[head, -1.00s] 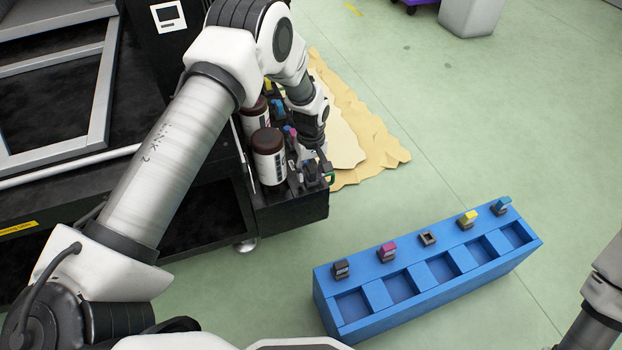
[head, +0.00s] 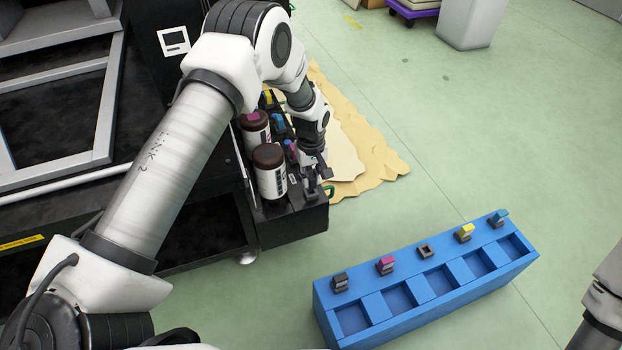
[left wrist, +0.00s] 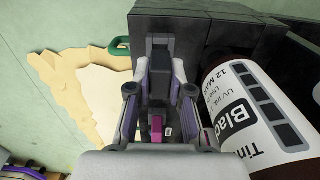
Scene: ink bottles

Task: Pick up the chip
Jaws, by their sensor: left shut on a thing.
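My left gripper (head: 314,190) is at the front end of the black ink unit (head: 295,222), beside the nearest ink bottle. In the left wrist view its fingers (left wrist: 160,72) are shut on a dark chip (left wrist: 158,52), at the unit's front end. I cannot tell whether the chip is clear of its seat. A magenta chip (left wrist: 156,128) shows further back between the fingers. The nearest bottle (head: 269,172) is white with a brown cap; its label in the left wrist view (left wrist: 245,110) reads "Black". My right gripper is out of frame.
Another bottle (head: 255,133) stands behind the nearest. Green floor between unit and rack is clear.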

